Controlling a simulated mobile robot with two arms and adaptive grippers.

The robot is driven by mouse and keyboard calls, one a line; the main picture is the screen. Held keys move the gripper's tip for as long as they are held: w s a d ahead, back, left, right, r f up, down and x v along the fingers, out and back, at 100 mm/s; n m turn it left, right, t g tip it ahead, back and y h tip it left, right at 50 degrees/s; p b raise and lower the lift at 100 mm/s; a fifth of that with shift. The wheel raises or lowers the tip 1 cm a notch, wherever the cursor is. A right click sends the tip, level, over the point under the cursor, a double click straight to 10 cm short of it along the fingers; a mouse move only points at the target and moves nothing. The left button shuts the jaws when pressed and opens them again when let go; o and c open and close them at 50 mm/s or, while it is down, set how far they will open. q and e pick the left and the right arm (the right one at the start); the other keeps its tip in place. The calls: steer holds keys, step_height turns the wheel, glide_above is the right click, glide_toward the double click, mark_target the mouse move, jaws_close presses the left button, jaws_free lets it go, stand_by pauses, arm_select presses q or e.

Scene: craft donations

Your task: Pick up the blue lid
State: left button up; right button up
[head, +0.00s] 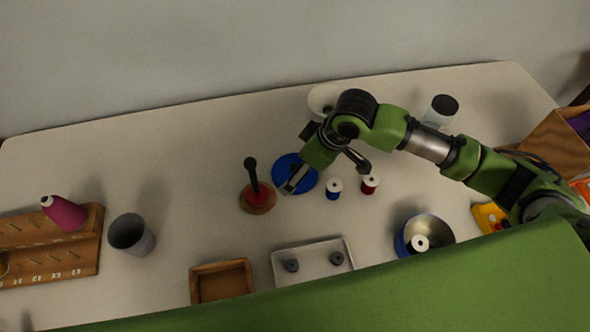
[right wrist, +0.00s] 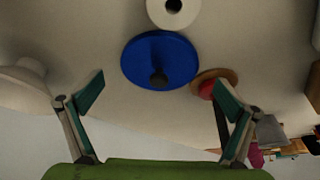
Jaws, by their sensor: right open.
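The blue lid (head: 308,181) is a round disc lying on the table near its middle, partly hidden by my right gripper in the head view. In the right wrist view the blue lid (right wrist: 150,52) shows whole, with a dark knob on it. My right gripper (head: 323,177) is over the lid with its fingers apart. In the right wrist view its two fingers (right wrist: 160,93) are spread wide, with nothing between them, and the lid lies ahead of them. My left gripper is not in view.
A post (head: 252,172) with a wooden base and red piece stands just left of the lid. A blue spool (head: 333,193) and a red spool (head: 370,184) stand to its right. A metal tray (head: 303,250) lies in front.

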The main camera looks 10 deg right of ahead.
steer(key=shift+x, duration=1.15)
steer(key=c, duration=1)
